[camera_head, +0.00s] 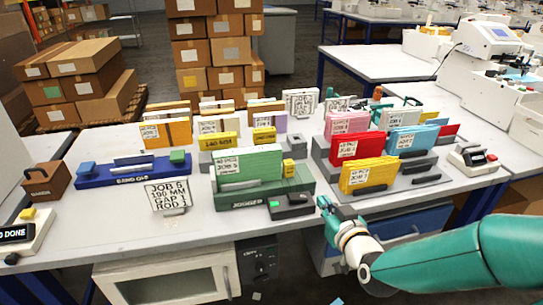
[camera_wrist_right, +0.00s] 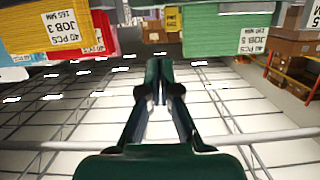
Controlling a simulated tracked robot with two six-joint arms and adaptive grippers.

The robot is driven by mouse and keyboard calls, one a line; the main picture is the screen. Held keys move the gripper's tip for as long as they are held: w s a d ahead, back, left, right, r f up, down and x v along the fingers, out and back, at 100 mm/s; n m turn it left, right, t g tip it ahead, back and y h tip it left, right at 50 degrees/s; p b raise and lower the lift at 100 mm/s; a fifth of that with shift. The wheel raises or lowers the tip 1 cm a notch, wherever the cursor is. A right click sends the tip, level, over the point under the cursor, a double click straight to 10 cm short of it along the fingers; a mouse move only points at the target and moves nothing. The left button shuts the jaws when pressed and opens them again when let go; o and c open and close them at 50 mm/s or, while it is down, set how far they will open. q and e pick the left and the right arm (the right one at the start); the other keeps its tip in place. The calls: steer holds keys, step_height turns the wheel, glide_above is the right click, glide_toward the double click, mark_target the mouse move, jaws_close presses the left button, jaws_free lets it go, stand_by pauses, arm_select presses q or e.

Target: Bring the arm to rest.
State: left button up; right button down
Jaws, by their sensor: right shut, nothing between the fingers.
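My right arm (camera_head: 450,257) is teal and white and comes in from the right of the head view. Its gripper (camera_head: 326,208) is at the front edge of the table, just right of the dark device beside the green card stack. In the right wrist view the gripper (camera_wrist_right: 158,85) has its dark green fingers together, with nothing between them. My left arm and gripper do not show in either view.
A green stack (camera_head: 248,164) stands in a green jogger, left of my gripper. A yellow stack (camera_head: 370,174) stands in a grey rack to its right. A small dark device (camera_head: 289,205) lies close by. A white-doored cabinet (camera_head: 165,282) is below the table.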

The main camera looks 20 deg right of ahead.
steer(key=shift+r, duration=0.1)
steer(key=s+a+f+g+y+p, duration=0.2)
steer(key=s+a+f+g+p, duration=0.2)
steer(key=a+f, duration=0.4)
steer(key=s+a+f+n+g+y+p, duration=0.1)
steer(key=s+a+f+g+y+p, duration=0.2)
steer(key=f, duration=1.2)
steer(key=s+a+g+p, duration=0.2)
steer(key=s+a+g, duration=0.1)
steer(key=s+a, duration=0.1)
steer(key=shift+s+a+f+g+y+p, duration=0.3)
steer(key=shift+s+a+f+g, duration=0.1)
steer(key=shift+a, duration=0.5)
steer(key=c, duration=1.7)
jaws_free()
steer(key=s+f+g, duration=0.1)
steer(key=s, duration=0.1)
steer(key=s+a+f+g, duration=0.1)
steer(key=s, duration=0.1)
steer(key=s+a+f+g, duration=0.1)
steer(key=s, duration=0.2)
steer(key=shift+a+f+m+g+y, duration=0.1)
steer(key=shift+a+m+g+y, duration=0.15)
steer(key=shift+m+g+y, duration=0.05)
steer(key=o, duration=0.3)
steer(key=shift+s, duration=0.3)
steer(key=shift+o, duration=1.4)
